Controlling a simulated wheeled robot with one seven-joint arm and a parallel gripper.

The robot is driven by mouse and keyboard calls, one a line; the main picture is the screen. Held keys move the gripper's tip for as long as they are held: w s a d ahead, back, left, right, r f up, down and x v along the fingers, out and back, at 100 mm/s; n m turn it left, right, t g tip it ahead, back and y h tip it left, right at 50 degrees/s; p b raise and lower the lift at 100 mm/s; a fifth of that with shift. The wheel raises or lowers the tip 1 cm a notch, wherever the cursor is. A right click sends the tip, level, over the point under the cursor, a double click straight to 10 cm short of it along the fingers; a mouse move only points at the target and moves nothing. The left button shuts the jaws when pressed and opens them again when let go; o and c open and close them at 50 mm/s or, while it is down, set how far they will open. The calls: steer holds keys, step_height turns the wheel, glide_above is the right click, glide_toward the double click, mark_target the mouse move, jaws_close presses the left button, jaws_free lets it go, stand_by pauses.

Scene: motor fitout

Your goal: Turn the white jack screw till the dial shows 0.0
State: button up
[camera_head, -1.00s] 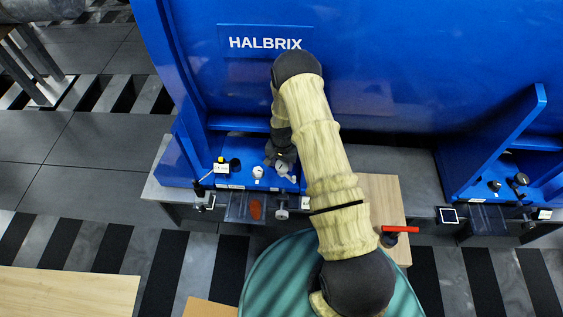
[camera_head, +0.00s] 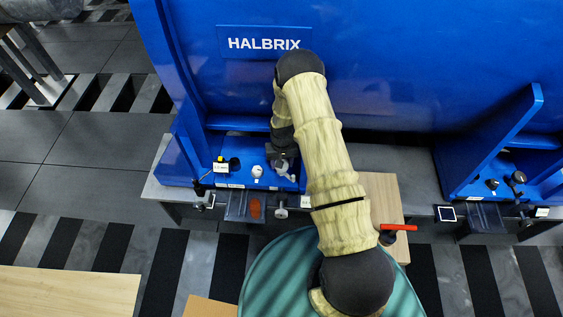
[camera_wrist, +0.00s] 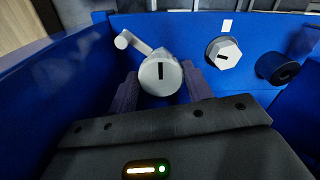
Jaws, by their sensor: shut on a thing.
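The white jack screw (camera_wrist: 159,76) shows in the wrist view as a round white head with a black mark and a side crank arm (camera_wrist: 136,43). The fingers of my gripper (camera_wrist: 158,92) lie on either side of the head and are shut on it. In the head view my gripper (camera_head: 283,162) is low over the blue machine foot, and the pale crank (camera_head: 290,177) shows just below it. A small display with a white face (camera_head: 221,168) stands at the left of the foot. Its reading is too small to make out.
A white hexagonal head (camera_wrist: 223,54) and a black cylinder (camera_wrist: 277,68) stand to the right in the wrist view. Blue walls (camera_wrist: 70,100) close in on the left.

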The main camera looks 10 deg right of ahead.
steer(key=shift+w+r, duration=0.15)
steer(key=shift+w, duration=0.05)
steer(key=o, duration=1)
steer(key=shift+c, duration=0.2)
steer(key=shift+s, duration=0.1)
step_height(320, 180, up, 12)
steer(key=shift+f+p, duration=0.1)
steer(key=shift+p, duration=0.8)
